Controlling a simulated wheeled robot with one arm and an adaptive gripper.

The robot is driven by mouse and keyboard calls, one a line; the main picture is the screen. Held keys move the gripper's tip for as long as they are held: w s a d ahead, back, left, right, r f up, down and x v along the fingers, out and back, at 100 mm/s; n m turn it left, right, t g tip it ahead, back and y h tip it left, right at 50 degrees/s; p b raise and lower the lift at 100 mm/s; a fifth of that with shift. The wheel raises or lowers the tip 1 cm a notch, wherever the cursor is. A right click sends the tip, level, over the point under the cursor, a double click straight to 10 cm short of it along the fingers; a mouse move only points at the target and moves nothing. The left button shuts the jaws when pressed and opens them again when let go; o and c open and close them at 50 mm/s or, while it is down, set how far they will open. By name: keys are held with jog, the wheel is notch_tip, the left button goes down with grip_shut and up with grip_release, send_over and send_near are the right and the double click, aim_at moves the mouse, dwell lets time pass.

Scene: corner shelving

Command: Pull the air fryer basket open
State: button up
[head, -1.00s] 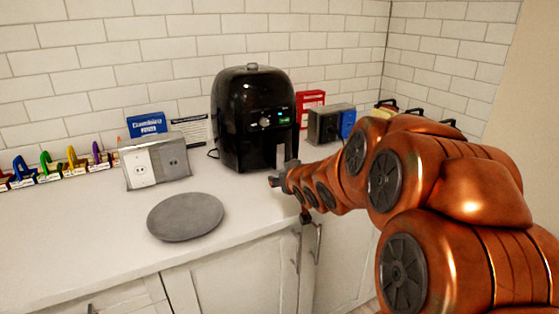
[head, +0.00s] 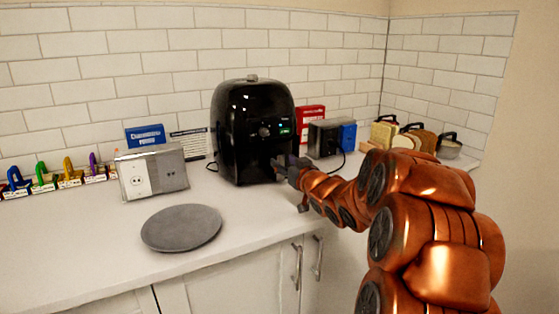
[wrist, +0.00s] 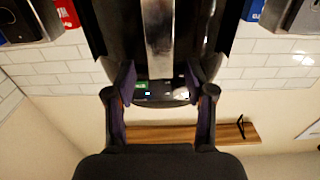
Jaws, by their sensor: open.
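The black air fryer (head: 252,115) stands upright on the white counter against the tiled wall. Its front, with a small lit green display, faces toward the right and the camera. My gripper (head: 284,164) is at the lower front of the fryer and hides the basket handle in the head view. In the wrist view, the silver basket handle (wrist: 158,35) runs down the middle. My open gripper (wrist: 158,82) has one finger on each side of this strip, with gaps between. I cannot tell how deep the fingers reach around the handle. The basket looks shut.
A grey round plate (head: 181,228) lies on the counter at the front left. A box with sockets (head: 152,173) stands left of the fryer. A dark toaster-like box (head: 325,138) and bread slices (head: 420,141) are to the right. The counter before the fryer is clear.

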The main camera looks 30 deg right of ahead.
aim_at(280, 160)
jog(key=shift+w+d+f, duration=0.1)
jog(key=shift+w, duration=1.55)
grip_shut()
